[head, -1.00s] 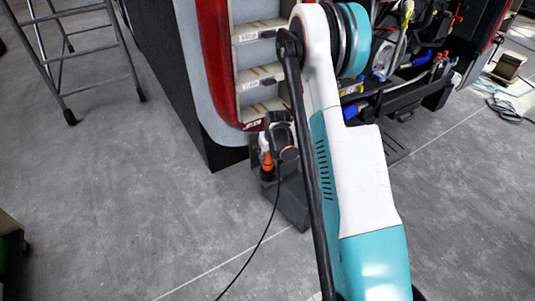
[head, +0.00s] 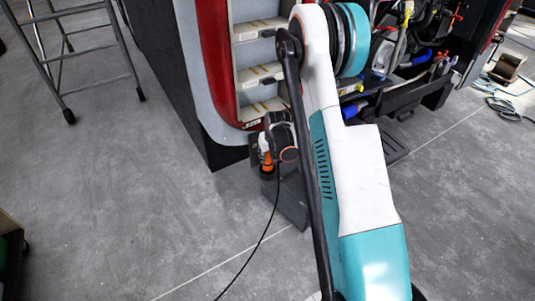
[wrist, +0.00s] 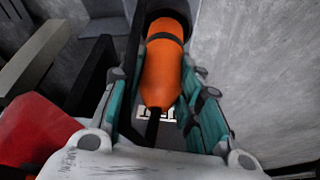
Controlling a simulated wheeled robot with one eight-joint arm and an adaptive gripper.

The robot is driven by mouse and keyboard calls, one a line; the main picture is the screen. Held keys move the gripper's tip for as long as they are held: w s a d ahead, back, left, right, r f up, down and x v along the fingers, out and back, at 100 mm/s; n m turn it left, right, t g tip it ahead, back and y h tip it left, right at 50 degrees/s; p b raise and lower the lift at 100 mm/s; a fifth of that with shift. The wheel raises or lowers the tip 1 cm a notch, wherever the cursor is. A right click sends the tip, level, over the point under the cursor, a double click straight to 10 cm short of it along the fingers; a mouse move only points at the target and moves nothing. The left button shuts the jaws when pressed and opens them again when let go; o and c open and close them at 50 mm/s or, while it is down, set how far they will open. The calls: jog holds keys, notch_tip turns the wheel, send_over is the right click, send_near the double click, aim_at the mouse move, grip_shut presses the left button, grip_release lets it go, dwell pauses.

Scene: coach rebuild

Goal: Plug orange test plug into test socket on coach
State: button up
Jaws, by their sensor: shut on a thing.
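The orange test plug (wrist: 163,75) is held between the teal-padded fingers of my gripper (wrist: 160,100) in the wrist view, with a black band around it and a dark round part at its far end. In the head view the orange plug (head: 267,162) shows small beside the coach's lower corner, left of my arm. A black cable (head: 262,238) runs from it down across the floor.
The coach's red and grey corner with steps (head: 258,75) stands right by the gripper. A dark grey box-like part (head: 290,205) is below it. A metal ladder (head: 90,50) stands at the left. Open grey floor (head: 130,200) lies to the left.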

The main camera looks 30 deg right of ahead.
aim_at(268, 160)
jog(key=shift+f, duration=1.8)
dwell(3.0)
jog(key=o, duration=1)
jog(key=shift+c, duration=0.2)
jog(key=p+v, duration=0.4)
jog(key=v, duration=0.7)
jog(key=shift+p, duration=0.3)
